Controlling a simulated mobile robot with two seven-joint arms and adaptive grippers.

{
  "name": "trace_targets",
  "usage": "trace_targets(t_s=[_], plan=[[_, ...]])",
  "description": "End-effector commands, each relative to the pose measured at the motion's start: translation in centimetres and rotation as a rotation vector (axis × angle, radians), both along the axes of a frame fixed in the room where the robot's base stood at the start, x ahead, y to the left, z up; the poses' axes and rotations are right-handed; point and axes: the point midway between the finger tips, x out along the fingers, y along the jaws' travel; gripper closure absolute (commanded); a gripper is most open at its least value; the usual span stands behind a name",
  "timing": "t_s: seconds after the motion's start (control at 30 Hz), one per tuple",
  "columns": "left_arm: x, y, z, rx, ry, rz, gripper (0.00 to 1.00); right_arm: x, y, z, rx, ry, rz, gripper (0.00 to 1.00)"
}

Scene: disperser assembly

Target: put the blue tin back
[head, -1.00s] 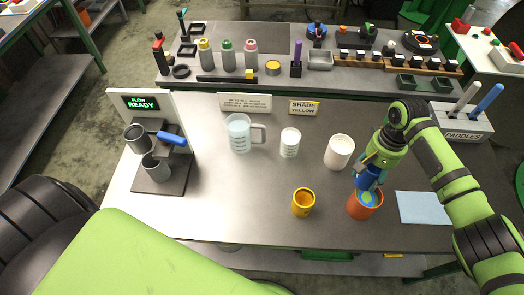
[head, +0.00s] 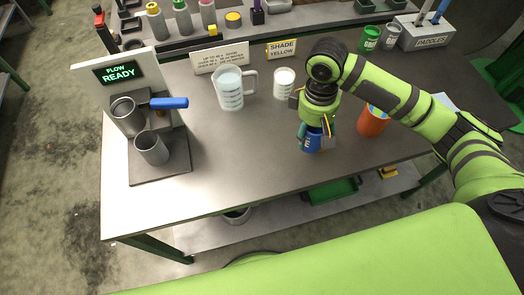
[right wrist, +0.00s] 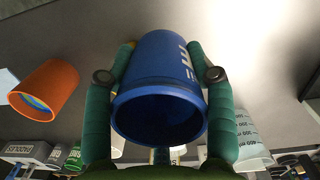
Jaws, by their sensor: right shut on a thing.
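The blue tin (head: 311,144) is in my right gripper (head: 316,124), over the front part of the bench in the head view. In the right wrist view the same blue tin (right wrist: 160,85) fills the middle, pinched between the two green fingers, its dark open mouth facing the camera. I cannot tell whether its base touches the bench. An orange cup (head: 373,122) with blue and yellow in it stands to the right of the gripper; it also shows in the right wrist view (right wrist: 48,88). My left gripper is not in view.
A green tin (head: 369,39) and a grey tin (head: 389,38) stand at the back right beside the paddles holder (head: 425,35). A measuring jug (head: 229,88) and a white beaker (head: 284,84) stand behind the gripper. The flow stand (head: 150,135) is left; bench between is clear.

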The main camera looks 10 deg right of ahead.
Motion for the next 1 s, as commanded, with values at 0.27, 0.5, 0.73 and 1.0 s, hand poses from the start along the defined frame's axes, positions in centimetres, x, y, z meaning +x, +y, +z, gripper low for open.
trace_targets(t_s=[0.27, 0.5, 0.73, 1.0], plan=[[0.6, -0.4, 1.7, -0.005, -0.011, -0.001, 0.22, 2.7, 6.1, -3.5, 0.004, 0.001, 0.0, 0.87], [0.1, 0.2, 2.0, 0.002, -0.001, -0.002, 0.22, 3.8, 8.5, -5.4, 0.001, -0.001, -0.001, 0.87], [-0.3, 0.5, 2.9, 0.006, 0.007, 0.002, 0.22, 3.8, 8.6, -8.1, -0.001, 0.003, -0.002, 0.87], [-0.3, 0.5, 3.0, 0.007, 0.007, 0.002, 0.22, 3.9, 8.5, -9.6, 0.0, -0.002, -0.001, 0.87]])
